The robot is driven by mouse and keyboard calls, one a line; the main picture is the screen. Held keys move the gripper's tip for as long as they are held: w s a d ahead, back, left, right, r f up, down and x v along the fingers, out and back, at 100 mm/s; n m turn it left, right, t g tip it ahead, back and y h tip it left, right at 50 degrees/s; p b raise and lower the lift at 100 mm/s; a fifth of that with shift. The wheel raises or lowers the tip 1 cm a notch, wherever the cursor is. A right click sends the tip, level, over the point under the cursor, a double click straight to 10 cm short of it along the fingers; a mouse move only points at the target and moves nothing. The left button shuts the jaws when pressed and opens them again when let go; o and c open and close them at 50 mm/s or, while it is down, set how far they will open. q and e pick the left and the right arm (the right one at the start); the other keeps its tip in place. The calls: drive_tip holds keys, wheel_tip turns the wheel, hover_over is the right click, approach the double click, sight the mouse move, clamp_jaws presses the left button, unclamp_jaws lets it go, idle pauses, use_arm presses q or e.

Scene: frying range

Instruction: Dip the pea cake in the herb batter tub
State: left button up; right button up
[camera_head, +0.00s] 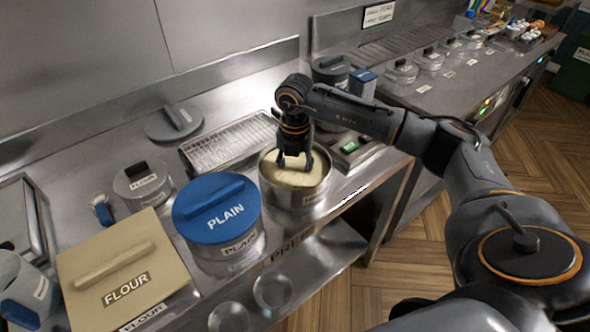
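An open round metal tub (296,195) of pale cream batter (292,177) stands near the counter's front edge; I cannot read a label on it. My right gripper (295,164) points straight down over this tub, its two fingers apart and their tips at or near the batter. I cannot tell whether anything is between the fingers. No pea cake can be made out. A tub with a blue lid marked PLAIN (214,214) stands just left of the open tub. My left gripper is not in view.
A loose grey-blue lid (173,122) lies at the back left. A wire rack tray (228,142) is behind the open tub. A FLOUR box (125,268) and a small FLOUR tub (143,184) stand left. Lidded tubs (401,71) line the far counter.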

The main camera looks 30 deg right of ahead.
sight(295, 173)
wheel_tip(295, 173, up, 10)
drive_tip(key=p, duration=0.7)
drive_tip(key=shift+r, duration=0.25)
drive_tip(key=shift+r, duration=0.1)
idle(0.8)
wheel_tip(295, 173, up, 3)
drive_tip(key=shift+f+p, duration=0.1)
drive_tip(key=shift+p, duration=0.9)
